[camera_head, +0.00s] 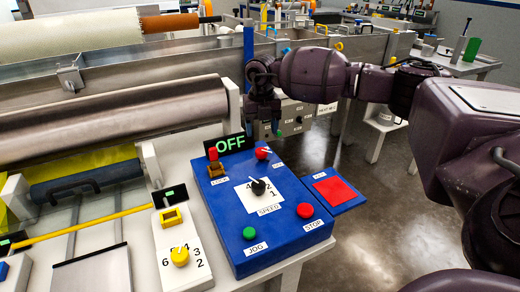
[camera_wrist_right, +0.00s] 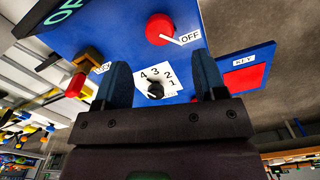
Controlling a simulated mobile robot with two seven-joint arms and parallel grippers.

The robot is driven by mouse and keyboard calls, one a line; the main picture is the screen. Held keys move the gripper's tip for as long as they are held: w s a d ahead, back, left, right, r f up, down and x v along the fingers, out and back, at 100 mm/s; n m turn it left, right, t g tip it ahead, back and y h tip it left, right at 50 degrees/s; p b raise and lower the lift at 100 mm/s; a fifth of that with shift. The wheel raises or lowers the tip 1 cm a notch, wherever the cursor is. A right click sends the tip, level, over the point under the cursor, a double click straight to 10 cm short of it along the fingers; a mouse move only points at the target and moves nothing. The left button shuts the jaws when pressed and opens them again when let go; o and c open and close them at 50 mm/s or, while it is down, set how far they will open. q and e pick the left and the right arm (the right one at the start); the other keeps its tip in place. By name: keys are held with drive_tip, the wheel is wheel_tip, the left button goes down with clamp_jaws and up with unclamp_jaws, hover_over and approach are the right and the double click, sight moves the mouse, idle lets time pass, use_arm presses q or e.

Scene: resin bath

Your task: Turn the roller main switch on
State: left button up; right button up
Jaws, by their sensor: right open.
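The blue roller control panel (camera_head: 240,240) stands on a white table. Its red rotary switch (camera_head: 262,153) is at the far right corner. In the right wrist view the same red switch (camera_wrist_right: 160,28) has a white pointer directed at the OFF label (camera_wrist_right: 190,38). A display (camera_head: 231,143) at the panel's back reads OFF in green. My right gripper (camera_head: 264,128) is over the panel's far edge, close to the red switch. Its two fingers (camera_wrist_right: 164,75) are apart with nothing held, and the switch shows beyond them. My left gripper is not in view.
The panel also has a black speed knob (camera_head: 258,187), a green jog button (camera_head: 250,233), a red stop button (camera_head: 305,211) and a red cap (camera_head: 212,154). A red key pad (camera_head: 334,189) lies at its right. A large metal roller (camera_head: 110,110) is at the left.

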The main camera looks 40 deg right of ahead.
sight(261, 150)
wheel_tip(261, 150, down, 6)
drive_tip(key=shift+f+b, duration=0.1)
drive_tip(key=shift+b, duration=0.45)
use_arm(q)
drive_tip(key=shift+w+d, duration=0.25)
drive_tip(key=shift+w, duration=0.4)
use_arm(e)
drive_tip(key=shift+f, duration=0.6)
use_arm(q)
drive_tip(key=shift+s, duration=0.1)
use_arm(e)
drive_tip(key=shift+c, duration=0.6)
drive_tip(key=c, duration=0.8)
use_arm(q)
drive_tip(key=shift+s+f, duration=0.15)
